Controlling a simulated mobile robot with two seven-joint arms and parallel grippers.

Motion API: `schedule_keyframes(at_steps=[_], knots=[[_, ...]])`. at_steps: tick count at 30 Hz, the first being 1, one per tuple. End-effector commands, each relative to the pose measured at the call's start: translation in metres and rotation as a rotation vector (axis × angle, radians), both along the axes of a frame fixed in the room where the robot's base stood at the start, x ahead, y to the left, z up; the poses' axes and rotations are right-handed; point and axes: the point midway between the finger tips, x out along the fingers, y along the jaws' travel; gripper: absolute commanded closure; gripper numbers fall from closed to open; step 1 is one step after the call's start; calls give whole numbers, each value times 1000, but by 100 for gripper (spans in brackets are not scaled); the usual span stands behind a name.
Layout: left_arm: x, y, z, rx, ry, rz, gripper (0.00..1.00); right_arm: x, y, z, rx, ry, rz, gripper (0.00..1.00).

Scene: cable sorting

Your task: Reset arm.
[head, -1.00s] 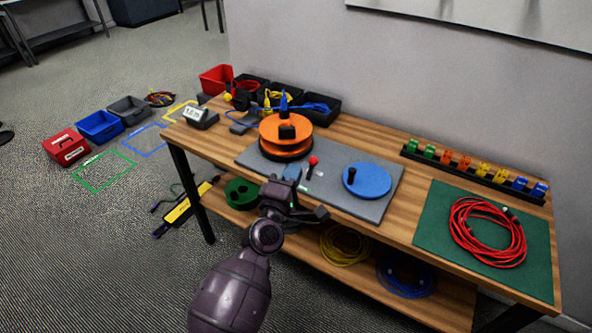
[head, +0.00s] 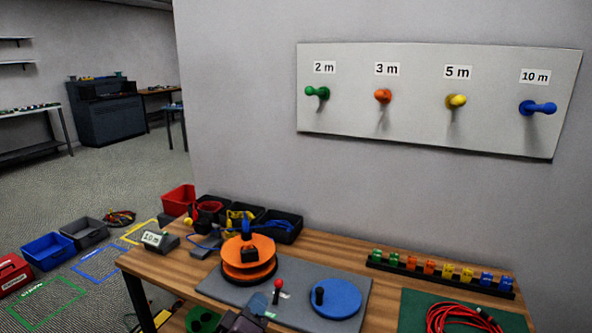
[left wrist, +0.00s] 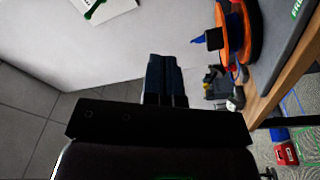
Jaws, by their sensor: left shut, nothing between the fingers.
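My left gripper (head: 258,303) is at the bottom edge of the head view, over the front of the grey mat (head: 212,285) on the workbench. In the left wrist view its two dark fingers (left wrist: 165,75) are together, with nothing between them. The orange reel (head: 248,258) stands behind it on the mat, and a red-knobbed lever (head: 277,291) and a blue disc (head: 337,299) are to its right. My left arm is mostly below the head view. My right gripper is not in view.
A coil of red cable (head: 460,318) lies on the green mat (head: 412,306) at right. A rack of coloured clips (head: 440,275) runs along the back. A wall board (head: 340,118) carries coloured pegs with length labels.

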Motion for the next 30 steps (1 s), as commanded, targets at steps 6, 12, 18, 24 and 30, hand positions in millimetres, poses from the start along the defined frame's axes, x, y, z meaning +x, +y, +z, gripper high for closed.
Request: schedule_keyframes(at_steps=[6, 12, 18, 24, 30], knots=[[-46, 50, -51, 497, 39, 57, 100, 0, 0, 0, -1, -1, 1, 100], [-116, 109, -110, 897, 158, 78, 100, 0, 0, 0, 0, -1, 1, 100], [-198, 159, -156, 1118, 304, 61, 100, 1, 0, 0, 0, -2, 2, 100], [-263, 184, -188, 1167, 422, 24, 100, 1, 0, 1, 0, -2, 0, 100], [-287, 189, -200, 1170, 470, 8, 100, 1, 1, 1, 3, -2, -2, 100]])
